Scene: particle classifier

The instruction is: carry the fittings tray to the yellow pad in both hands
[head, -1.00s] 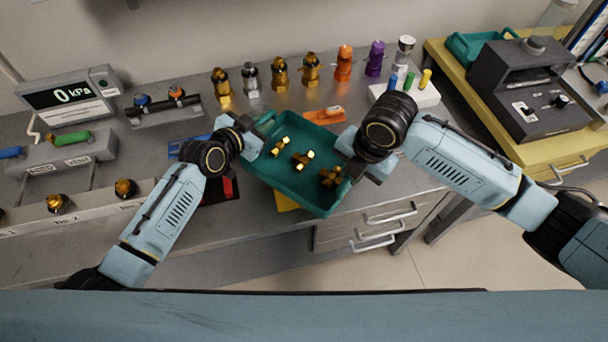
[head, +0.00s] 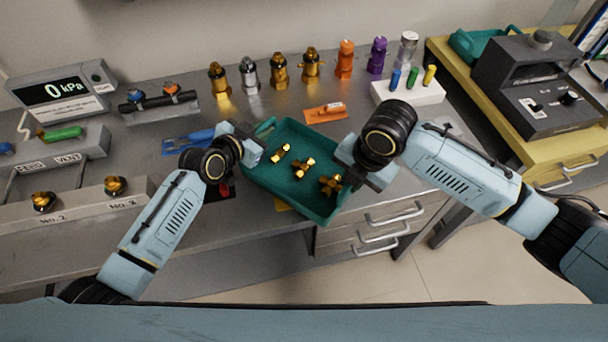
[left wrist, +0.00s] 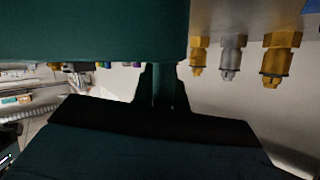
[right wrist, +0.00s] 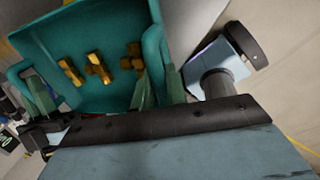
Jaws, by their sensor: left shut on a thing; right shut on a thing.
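The teal fittings tray (head: 282,182) is between my two grippers, roughly level, with several brass fittings (head: 303,168) inside. My left gripper (head: 250,146) is shut on its left end. My right gripper (head: 349,168) is shut on its right end. The right wrist view shows the tray (right wrist: 105,92) at the right fingers (right wrist: 158,92). A dark green surface fills the top of the left wrist view.
Several fittings stand along the back, including an orange one (head: 345,60). An orange item (head: 325,113) lies just behind the tray. A white block with coloured pegs (head: 408,92) stands at the back right. A blue item (head: 190,142) lies left of the left gripper.

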